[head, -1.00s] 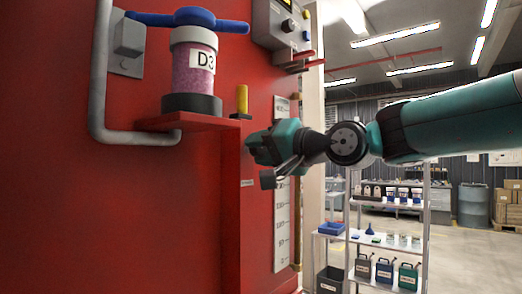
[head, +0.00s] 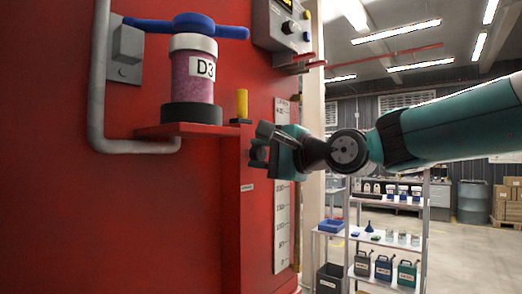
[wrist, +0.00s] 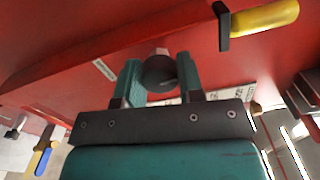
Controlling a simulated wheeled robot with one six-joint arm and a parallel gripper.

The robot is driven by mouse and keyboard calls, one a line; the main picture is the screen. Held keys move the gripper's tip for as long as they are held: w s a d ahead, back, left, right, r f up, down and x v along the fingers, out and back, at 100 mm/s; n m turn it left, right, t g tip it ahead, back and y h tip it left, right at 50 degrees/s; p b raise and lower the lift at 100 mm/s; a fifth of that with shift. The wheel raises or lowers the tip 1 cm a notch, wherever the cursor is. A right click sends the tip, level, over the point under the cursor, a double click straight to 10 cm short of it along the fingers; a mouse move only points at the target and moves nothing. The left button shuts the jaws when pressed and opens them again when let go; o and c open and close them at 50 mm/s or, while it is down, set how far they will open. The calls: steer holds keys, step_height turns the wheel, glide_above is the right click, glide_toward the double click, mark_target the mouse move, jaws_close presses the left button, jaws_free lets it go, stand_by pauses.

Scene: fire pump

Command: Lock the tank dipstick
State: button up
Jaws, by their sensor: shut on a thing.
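My gripper (head: 262,146) is at the red tank panel (head: 190,230), with its fingers toward the panel. In the wrist view, its two teal fingers (wrist: 160,80) are shut on a dark round knob (wrist: 158,74) with a pale, roundish part behind it. This knob seems to be the dipstick's head; its shaft is hidden. In the head view the knob is mostly covered by the fingers. A small white label (head: 247,187), too small to read, is on the panel below the gripper.
A yellow handle on a black base (head: 242,104) stands just above my gripper, also in the wrist view (wrist: 264,18). A pink-filled D3 canister (head: 193,78) stands on a red shelf (head: 160,131) at upper left. A level scale (head: 282,230) is at right.

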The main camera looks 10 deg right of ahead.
steer(key=shift+m, duration=0.5)
steer(key=o, duration=0.9)
steer(key=shift+s+d+f, duration=0.1)
steer(key=shift+s+d, duration=0.2)
steer(key=shift+d, duration=0.1)
steer(key=shift+b+v, duration=3.3)
steer(key=shift+v, duration=4.95)
